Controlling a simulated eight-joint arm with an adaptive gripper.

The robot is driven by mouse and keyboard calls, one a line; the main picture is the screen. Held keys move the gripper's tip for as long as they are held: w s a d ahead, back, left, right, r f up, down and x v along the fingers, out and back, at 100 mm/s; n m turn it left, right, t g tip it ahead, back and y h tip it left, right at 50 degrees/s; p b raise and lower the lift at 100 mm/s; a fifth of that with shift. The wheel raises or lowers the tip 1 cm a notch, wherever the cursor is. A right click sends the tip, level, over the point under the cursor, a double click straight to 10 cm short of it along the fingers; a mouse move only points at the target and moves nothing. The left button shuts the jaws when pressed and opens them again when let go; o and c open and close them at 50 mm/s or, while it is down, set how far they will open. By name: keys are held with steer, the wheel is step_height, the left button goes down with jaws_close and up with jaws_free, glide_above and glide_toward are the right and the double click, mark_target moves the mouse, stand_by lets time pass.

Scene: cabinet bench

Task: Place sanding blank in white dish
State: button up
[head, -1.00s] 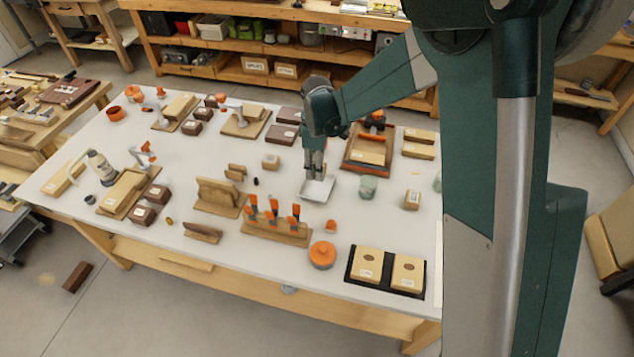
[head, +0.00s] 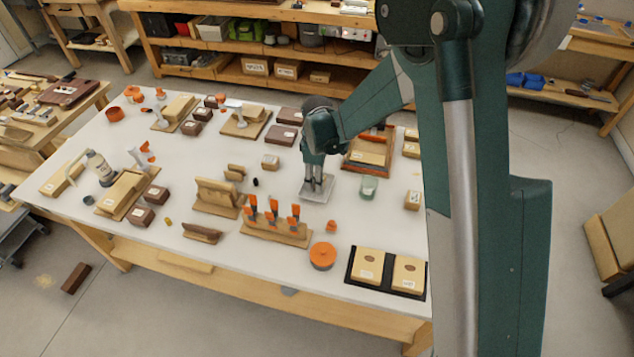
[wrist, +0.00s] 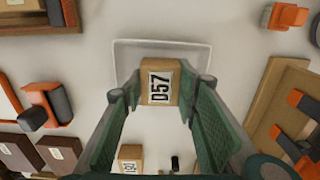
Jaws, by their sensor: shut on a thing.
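My gripper (head: 317,187) is shut on the sanding blank (wrist: 158,85), a small tan wooden block labelled D57, seen between the green fingers in the wrist view. In the head view the fingers hide the blank. The white dish (head: 325,197) is a shallow square tray, and my fingers are down at it. In the wrist view its rim (wrist: 117,60) shows around the far side of the blank. I cannot tell whether the blank touches the dish floor.
A rack with orange-handled tools (head: 275,230) stands in front, and a wooden tray (head: 368,150) behind. Another small labelled block (head: 270,162) lies to the left. Bare tabletop lies between them.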

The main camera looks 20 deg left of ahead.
steer(key=shift+f, duration=0.3)
steer(key=shift+f, duration=0.15)
steer(key=o, duration=0.9)
steer(key=shift+r, duration=0.2)
step_height(320, 180, up, 12)
steer(key=shift+p, duration=0.8)
